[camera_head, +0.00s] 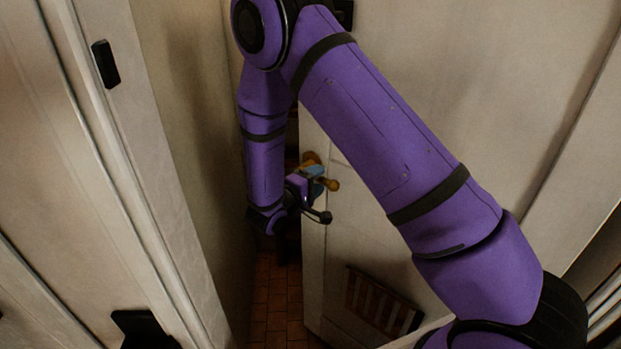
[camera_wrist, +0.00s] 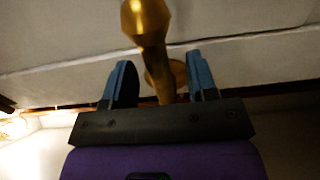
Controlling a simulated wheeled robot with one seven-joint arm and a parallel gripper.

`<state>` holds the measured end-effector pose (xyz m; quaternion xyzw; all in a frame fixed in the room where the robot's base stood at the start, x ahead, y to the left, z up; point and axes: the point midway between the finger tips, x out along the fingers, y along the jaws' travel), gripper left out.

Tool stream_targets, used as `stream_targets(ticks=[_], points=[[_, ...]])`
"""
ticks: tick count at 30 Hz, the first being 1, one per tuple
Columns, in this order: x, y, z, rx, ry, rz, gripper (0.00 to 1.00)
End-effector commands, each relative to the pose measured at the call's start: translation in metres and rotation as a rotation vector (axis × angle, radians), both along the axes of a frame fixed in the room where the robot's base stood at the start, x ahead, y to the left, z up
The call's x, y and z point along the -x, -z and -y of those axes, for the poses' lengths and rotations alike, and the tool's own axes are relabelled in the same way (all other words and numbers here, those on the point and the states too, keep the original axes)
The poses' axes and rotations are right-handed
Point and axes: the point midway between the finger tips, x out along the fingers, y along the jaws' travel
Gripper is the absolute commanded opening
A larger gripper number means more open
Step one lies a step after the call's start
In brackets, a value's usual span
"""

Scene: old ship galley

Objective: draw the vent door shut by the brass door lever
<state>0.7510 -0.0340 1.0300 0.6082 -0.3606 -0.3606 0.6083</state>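The pale vent door (camera_head: 345,235) stands ajar, with a dark gap at its left edge and a slatted vent (camera_head: 380,300) low on its face. The brass door lever (camera_head: 333,185) sticks out near that edge. My gripper (camera_head: 315,172) is at the lever, its blue fingers partly hidden there by brass and by my wrist. In the wrist view, the lever (camera_wrist: 147,18) runs between the two blue fingers of my gripper (camera_wrist: 158,60), with visible space on both sides. The fingers are apart and not closed on it.
A pale wall (camera_head: 185,130) and frame stand close on the left of my arm. Red-brown floor tiles (camera_head: 275,300) show in the narrow gap between wall and door. A small black fitting (camera_head: 105,63) is on the left panel.

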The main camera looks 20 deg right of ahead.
Motion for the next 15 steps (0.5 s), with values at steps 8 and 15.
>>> stream_targets(ticks=[8, 15], points=[[0.0001, 0.0001, -0.0002, 0.0, 0.0, 0.0, 0.0], [0.0002, 0.0001, -0.0004, 0.0, -0.001, 0.0, 0.0]])
